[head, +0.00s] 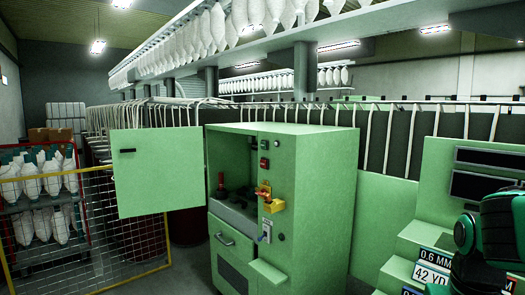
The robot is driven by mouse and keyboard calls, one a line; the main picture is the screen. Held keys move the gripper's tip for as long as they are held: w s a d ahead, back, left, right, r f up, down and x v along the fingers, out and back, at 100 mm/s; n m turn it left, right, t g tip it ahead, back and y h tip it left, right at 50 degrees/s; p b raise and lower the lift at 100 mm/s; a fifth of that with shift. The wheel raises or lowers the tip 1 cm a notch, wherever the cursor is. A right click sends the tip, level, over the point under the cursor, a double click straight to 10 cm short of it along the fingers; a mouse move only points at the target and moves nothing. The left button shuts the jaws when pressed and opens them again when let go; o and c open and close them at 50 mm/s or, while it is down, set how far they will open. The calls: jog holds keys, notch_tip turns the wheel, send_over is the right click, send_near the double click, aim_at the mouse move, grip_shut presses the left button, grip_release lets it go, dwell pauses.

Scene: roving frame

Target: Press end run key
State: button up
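A green machine cabinet (315,180) stands in the middle of the head view. Its left front is an open bay, and a narrow control strip runs down beside it. On the strip are a small red button (264,163), a dark square button (264,145), a red and yellow switch (264,189) with a yellow part (274,206) below it, and a pale lever or key-like piece (265,231). I cannot read any label, so I cannot tell which is the end run key. My gripper is not in view; only part of my arm shows at the lower right.
A green door panel (155,172) stands open left of the bay. A yellow-framed mesh fence (90,235) and a red rack (40,195) of white bobbins are at the left. At the right, a green console (440,200) with dark screens stands behind my arm.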

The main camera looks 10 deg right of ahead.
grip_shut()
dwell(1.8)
